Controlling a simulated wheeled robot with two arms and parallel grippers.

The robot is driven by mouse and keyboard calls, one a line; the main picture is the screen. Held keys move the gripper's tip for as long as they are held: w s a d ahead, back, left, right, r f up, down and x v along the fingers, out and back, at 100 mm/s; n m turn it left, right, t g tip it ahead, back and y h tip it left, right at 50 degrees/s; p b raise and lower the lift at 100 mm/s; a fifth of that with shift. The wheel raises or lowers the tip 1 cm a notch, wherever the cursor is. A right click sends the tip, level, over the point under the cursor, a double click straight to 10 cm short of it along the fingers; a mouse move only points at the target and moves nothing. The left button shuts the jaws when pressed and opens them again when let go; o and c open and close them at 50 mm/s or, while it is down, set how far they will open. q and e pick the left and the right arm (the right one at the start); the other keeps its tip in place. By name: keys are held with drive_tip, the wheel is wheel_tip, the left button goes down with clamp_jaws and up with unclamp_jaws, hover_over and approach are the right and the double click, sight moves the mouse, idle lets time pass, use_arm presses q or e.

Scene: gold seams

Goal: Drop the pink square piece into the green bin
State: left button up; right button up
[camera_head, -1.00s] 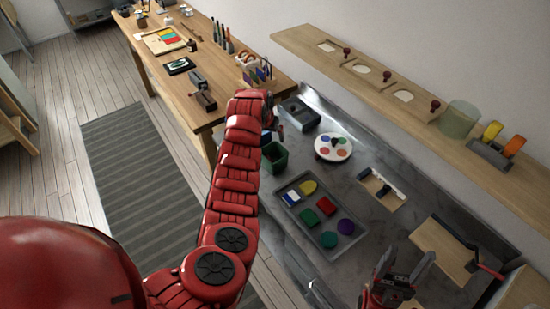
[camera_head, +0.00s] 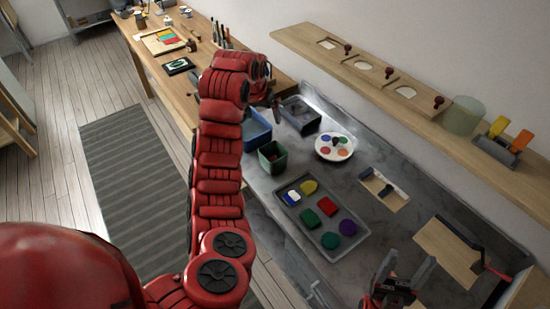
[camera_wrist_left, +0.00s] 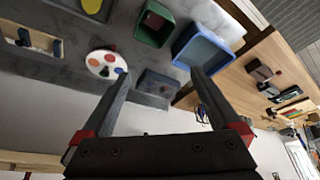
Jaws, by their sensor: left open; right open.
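The green bin (camera_head: 264,166) stands on the grey counter, left of the tray of coloured pieces. It also shows at the top of the left wrist view (camera_wrist_left: 168,33). A dull reddish piece (camera_wrist_left: 154,20) shows inside it; I cannot tell for sure that this is the pink square piece. No other pink square shows clearly. My left gripper (camera_wrist_left: 161,75) is open with nothing between its fingers; in the head view it is mostly hidden by my arm, above the counter behind the green bin. My right gripper (camera_head: 409,262) is open and empty at the counter's front right.
A blue bin (camera_head: 258,143) and a grey bin (camera_head: 301,128) stand near the green bin. A grey tray (camera_head: 293,221) holds several coloured pieces. A round white palette (camera_head: 347,153) lies behind it. A wooden wall shelf (camera_head: 410,96) runs along the back.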

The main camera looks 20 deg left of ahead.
use_arm(q)
drive_tip(key=shift+p+v, duration=0.55)
drive_tip(key=shift+v, duration=1.6)
